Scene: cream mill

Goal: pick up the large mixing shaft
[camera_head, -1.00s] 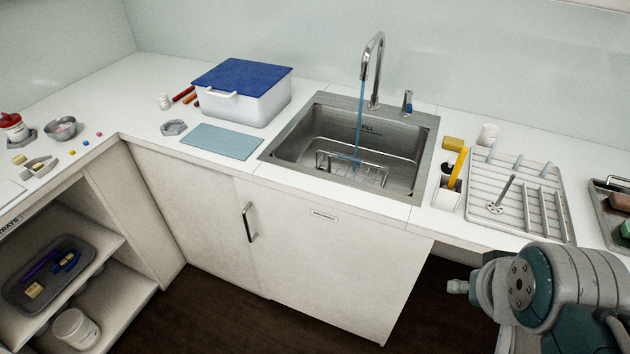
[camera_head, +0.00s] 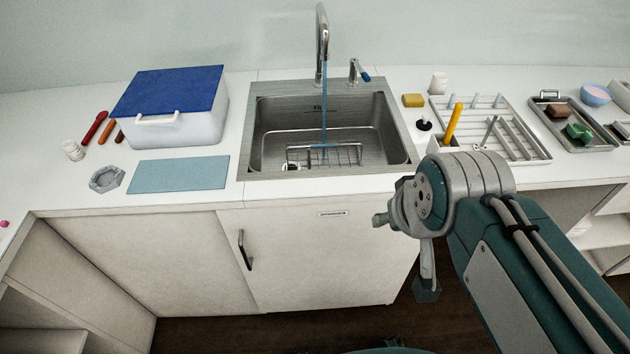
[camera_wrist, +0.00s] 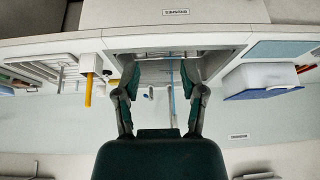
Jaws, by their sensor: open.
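In the upside-down wrist view a thin grey shaft (camera_wrist: 61,77) shows by the rack at the left. My gripper (camera_wrist: 160,78) is open and empty, its two fingers spread in front of the sink. It is well apart from the shaft. In the head view my wrist covers the counter edge just right of the sink.
The steel sink (camera_head: 262,145) has its tap running. A steel tray (camera_head: 572,140) lies further right. A blue-lidded box (camera_head: 180,125) and a blue mat (camera_head: 178,174) are left of the sink.

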